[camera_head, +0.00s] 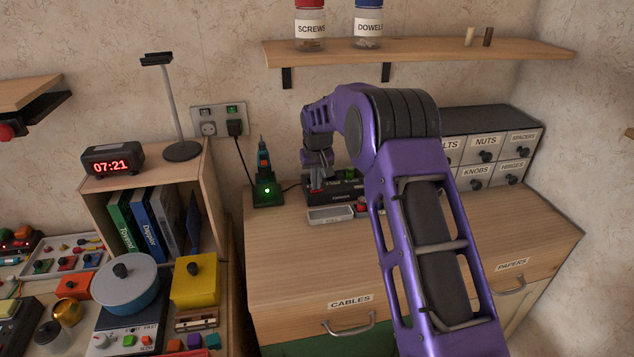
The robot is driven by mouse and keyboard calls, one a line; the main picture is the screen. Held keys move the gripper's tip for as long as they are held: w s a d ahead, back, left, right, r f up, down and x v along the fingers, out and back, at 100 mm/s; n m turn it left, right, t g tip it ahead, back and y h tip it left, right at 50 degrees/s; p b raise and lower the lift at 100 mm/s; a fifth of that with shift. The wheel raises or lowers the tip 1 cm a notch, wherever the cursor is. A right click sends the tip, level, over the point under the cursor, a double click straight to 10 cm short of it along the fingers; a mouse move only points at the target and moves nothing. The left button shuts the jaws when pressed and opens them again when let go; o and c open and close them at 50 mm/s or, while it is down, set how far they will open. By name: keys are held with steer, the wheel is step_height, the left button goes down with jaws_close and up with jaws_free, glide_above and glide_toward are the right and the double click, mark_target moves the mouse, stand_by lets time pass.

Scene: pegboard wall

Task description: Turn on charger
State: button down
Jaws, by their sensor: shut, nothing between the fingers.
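My gripper (318,188) is shut and empty, pointing down at the left end of this second device. I cannot tell whether it touches. My purple arm hides part of the device. A wall outlet (218,121) has a black plug in its right socket and a green switch above it.
A grey tray (330,216) and a small red item (361,207) lie in front of the second device. Labelled drawers (487,150) stand at the right. A wooden shelf (420,51) with jars hangs above. A bookcase with a clock (112,160) and lamp stands left.

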steer(key=d+p+v, duration=0.1)
steer(key=v, duration=1.9)
steer(key=shift+w+d, duration=0.15)
steer(key=shift+d, duration=0.1)
steer(key=shift+w+a+f+b, duration=0.1)
steer(key=shift+a+f+b, duration=0.05)
steer(key=shift+b, duration=0.7)
steer(key=shift+r, duration=0.4)
steer(key=b+x, duration=0.2)
steer(key=x, duration=1.8)
steer(key=shift+f, duration=0.1)
